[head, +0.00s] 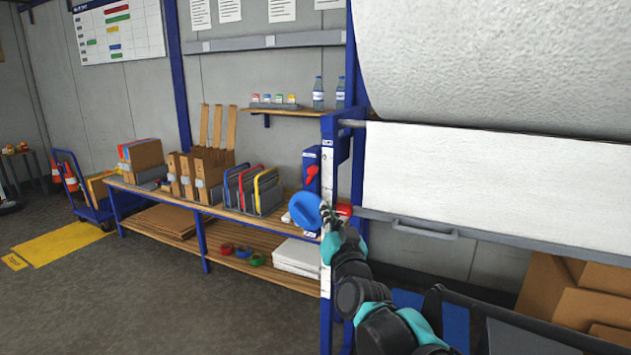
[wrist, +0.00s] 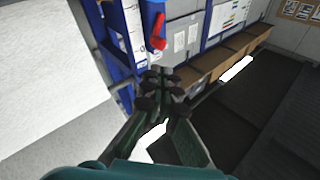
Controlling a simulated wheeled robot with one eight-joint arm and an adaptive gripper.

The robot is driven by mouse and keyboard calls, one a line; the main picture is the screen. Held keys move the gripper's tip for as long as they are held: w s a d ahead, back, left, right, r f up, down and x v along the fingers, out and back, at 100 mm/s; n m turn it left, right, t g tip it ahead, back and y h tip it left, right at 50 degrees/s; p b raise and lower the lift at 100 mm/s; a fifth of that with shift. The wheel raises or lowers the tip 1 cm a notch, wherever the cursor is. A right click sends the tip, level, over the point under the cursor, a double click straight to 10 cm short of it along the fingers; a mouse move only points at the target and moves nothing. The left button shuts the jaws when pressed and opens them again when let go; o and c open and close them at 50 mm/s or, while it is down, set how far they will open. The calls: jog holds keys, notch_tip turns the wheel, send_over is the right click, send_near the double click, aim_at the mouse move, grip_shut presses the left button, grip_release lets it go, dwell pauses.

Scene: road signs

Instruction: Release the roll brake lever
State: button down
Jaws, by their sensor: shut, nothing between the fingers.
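The red lever (head: 312,174) sits on a narrow blue box (head: 311,156) on the blue upright beside the large white roll (head: 500,60). In the wrist view, the red lever (wrist: 158,32) hangs from the blue box (wrist: 152,8), just beyond my fingertips. My gripper (head: 327,212) is shut and empty, below the lever and apart from it in the head view. The gripper (wrist: 160,82) shows closed fingertips in the wrist view. A round blue disc (head: 305,210) and a red knob (head: 344,210) appear close beside my gripper; whether it touches them is unclear.
The blue frame post (head: 327,300) stands beside my arm. A white sheet (head: 480,180) hangs from the roll above a grey bar with a handle (head: 425,230). A wooden bench (head: 215,207) with folders and boxes runs left. The floor (head: 130,310) in front is clear.

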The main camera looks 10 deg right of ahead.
aim_at(312, 173)
jog(key=shift+x, duration=6.85)
jog(key=shift+w+r, duration=0.1)
jog(key=shift+r, duration=0.05)
jog(key=shift+a+n, duration=0.1)
jog(key=shift+n, duration=0.2)
